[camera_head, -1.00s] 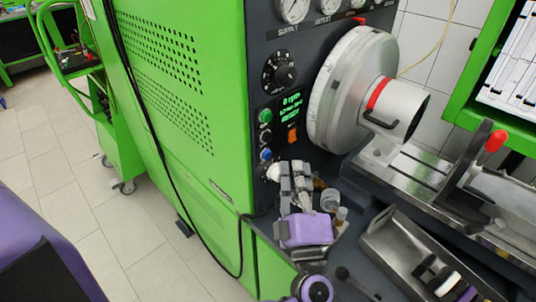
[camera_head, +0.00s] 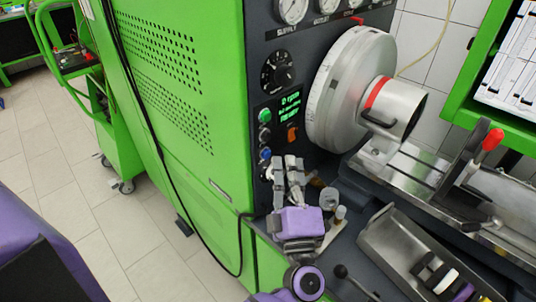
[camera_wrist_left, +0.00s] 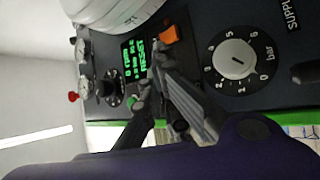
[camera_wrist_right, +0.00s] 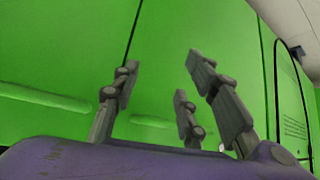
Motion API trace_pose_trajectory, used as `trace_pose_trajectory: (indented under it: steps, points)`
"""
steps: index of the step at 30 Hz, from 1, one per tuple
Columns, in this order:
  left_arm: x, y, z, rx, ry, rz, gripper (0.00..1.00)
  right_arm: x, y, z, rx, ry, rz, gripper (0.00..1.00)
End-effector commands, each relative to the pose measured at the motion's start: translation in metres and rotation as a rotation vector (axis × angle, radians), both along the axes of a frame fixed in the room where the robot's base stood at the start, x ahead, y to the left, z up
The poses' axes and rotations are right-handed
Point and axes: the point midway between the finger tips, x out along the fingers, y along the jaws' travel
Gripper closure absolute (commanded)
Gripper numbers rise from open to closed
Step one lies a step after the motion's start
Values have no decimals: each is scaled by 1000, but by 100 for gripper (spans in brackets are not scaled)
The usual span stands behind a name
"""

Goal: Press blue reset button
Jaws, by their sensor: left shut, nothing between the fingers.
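The blue reset button (camera_head: 265,154) is on the dark control panel of the green machine, below a green button (camera_head: 265,115). My left gripper (camera_head: 284,162) is shut and empty, its fingertips just right of and slightly below the blue button. I cannot tell whether they touch the panel. In the left wrist view the left gripper (camera_wrist_left: 157,78) reaches toward the panel beside the green display (camera_wrist_left: 133,58); the blue button cannot be made out there. My right gripper (camera_wrist_right: 163,75) shows in the right wrist view with its fingers spread, empty, in front of green panels.
An orange switch (camera_head: 292,133) and a black dial (camera_head: 278,72) sit near the blue button. A big metal chuck (camera_head: 340,90) stands right of the panel. Small fittings (camera_head: 329,198) lie right of the left gripper, and a metal tray (camera_head: 400,246) is farther right.

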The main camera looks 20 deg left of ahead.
Motion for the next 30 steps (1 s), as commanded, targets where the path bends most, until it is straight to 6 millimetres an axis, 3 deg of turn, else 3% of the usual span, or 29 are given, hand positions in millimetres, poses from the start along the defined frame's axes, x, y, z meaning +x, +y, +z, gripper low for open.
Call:
trace_pose_trajectory:
  steps: [30]
  points:
    - [3,8,0,0,0,0,100,2,-1,4,-3,-6,7,60]
